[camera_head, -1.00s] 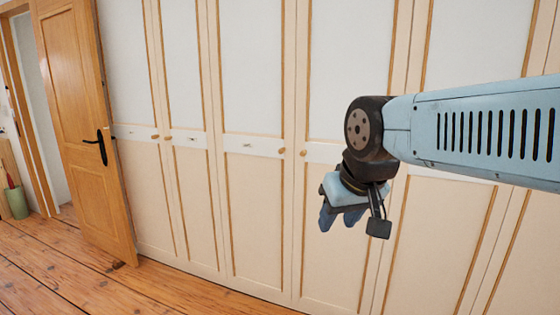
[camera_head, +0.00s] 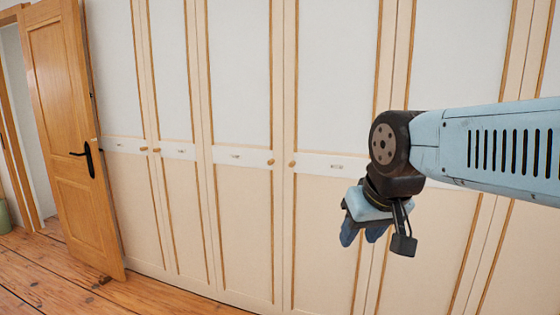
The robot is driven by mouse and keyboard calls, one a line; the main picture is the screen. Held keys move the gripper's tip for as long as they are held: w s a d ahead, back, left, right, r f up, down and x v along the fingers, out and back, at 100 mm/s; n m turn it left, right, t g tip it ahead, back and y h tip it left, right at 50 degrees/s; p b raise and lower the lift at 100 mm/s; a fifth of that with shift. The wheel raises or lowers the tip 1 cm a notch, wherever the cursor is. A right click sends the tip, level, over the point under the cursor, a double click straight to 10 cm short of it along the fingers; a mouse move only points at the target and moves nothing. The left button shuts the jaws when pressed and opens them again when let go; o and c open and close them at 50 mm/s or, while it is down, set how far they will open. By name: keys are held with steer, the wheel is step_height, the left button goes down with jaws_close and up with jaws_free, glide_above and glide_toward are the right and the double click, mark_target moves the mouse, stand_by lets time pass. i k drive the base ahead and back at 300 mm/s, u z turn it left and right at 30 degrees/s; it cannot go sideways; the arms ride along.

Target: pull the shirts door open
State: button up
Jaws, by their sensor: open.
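A row of tall cream wardrobe doors (camera_head: 240,225) with wooden trim and white upper panels fills the wall. All the doors look shut. Each has a small label on its white middle rail, too small to read, so I cannot tell which is the shirts door. Small round wooden knobs sit on the rails, one (camera_head: 270,161) left of a door seam and another (camera_head: 291,164) just right of it. My gripper (camera_head: 361,238) hangs in front of the doors, right of these knobs and lower, pointing down. It is open and empty, apart from any knob.
An open wooden room door (camera_head: 70,140) with a black handle (camera_head: 89,157) stands at the left, beside the wardrobe. The plank floor (camera_head: 60,285) is clear at the lower left. A green container (camera_head: 4,216) is at the left edge.

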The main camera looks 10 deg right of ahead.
mark_target(240, 43)
steer(key=z, duration=0.2)
steer(key=i, duration=1.5)
steer(key=u, duration=0.35)
